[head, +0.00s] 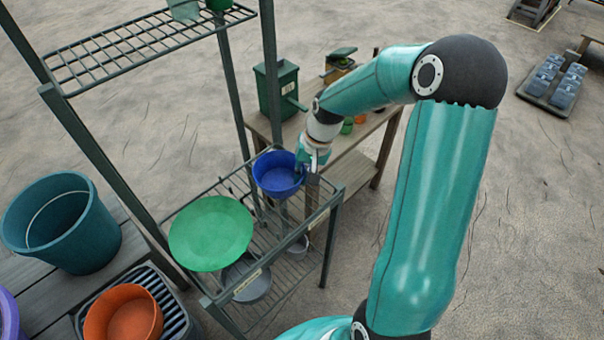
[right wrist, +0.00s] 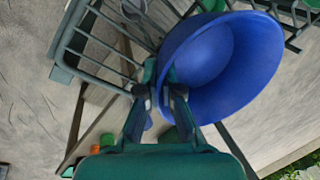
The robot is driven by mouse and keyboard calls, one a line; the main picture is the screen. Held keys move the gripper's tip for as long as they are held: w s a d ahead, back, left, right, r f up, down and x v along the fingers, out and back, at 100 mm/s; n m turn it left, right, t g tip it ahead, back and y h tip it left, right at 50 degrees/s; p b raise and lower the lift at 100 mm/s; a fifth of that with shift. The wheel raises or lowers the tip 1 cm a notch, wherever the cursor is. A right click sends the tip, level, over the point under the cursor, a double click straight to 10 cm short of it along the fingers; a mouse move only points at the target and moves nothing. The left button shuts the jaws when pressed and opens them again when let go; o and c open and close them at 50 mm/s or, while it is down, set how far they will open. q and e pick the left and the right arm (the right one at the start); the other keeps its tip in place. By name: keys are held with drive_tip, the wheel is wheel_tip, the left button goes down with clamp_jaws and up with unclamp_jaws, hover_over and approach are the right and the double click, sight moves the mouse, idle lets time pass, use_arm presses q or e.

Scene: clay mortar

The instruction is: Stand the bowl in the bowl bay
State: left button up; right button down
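A blue bowl (head: 278,175) is at the right part of the wire rack's middle shelf, its open side facing up and tilted. It fills the upper middle of the right wrist view (right wrist: 225,65). My right gripper (head: 308,168) is at the bowl's right edge. In the right wrist view its two fingers (right wrist: 165,88) are close together with the bowl's rim between them. The wire rack (head: 328,208) has small labels on its front rail, too small to read, so I cannot tell which bay is for bowls. My left gripper is not in view.
A green round dish (head: 210,233) leans on the rack left of the bowl. Grey pans (head: 247,282) are lower down. Rack posts and an upper shelf (head: 140,50) rise at left. A wooden bench (head: 362,150) stands behind. An orange bowl (head: 125,315) and teal tub (head: 62,222) are left.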

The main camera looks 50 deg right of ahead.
drive_tip(key=c, duration=1.8)
unclamp_jaws()
drive_tip(key=shift+f, duration=0.15)
drive_tip(key=o, duration=0.5)
drive_tip(key=v, duration=1.2)
drive_tip(key=shift+w+r, duration=0.1)
drive_tip(key=shift+r, duration=0.1)
